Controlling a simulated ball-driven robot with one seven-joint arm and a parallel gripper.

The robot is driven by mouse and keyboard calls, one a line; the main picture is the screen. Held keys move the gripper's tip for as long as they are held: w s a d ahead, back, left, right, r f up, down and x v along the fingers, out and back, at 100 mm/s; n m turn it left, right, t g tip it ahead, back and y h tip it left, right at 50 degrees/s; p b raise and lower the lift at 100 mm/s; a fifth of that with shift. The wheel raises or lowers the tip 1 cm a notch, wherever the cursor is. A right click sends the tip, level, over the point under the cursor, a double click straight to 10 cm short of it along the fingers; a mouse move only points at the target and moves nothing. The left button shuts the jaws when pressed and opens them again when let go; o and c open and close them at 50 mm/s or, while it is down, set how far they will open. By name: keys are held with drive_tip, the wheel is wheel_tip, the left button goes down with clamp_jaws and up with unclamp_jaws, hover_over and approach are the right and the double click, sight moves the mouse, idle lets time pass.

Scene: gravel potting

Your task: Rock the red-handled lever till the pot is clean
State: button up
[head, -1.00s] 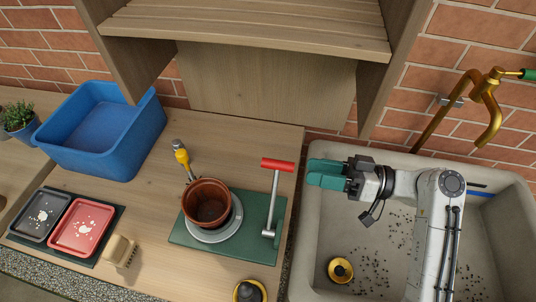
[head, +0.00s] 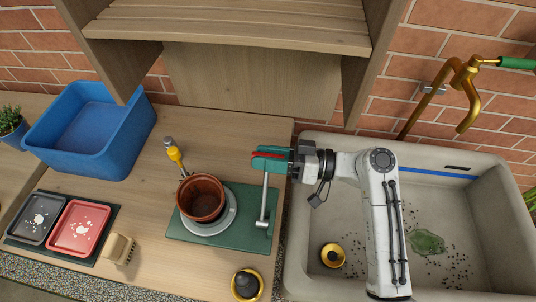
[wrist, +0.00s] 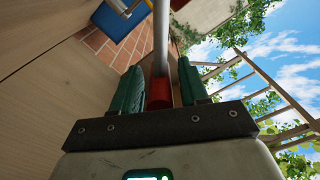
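The terracotta pot (head: 201,197) stands upright on a grey round base on the green plate (head: 245,243), left of the lever. Its inside looks brownish; I cannot tell how clean it is. The lever has a grey rod (head: 264,200) rising from the plate's right side and a red handle (head: 268,155) on top. My gripper (head: 268,158) is at the handle, with one teal finger on each side of it. In the wrist view the red handle (wrist: 160,92) lies between the two green fingers, which look apart, with no clear grip on it.
A yellow-and-grey nozzle (head: 175,155) stands behind the pot. A blue tub (head: 125,140), a brush (head: 119,248) and two small trays (head: 75,230) are to the left. The sink (head: 470,175) with a brass tap (head: 465,80) is at right. A wooden shelf (head: 240,30) overhangs the back.

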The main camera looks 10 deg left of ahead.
clamp_jaws()
idle(0.3)
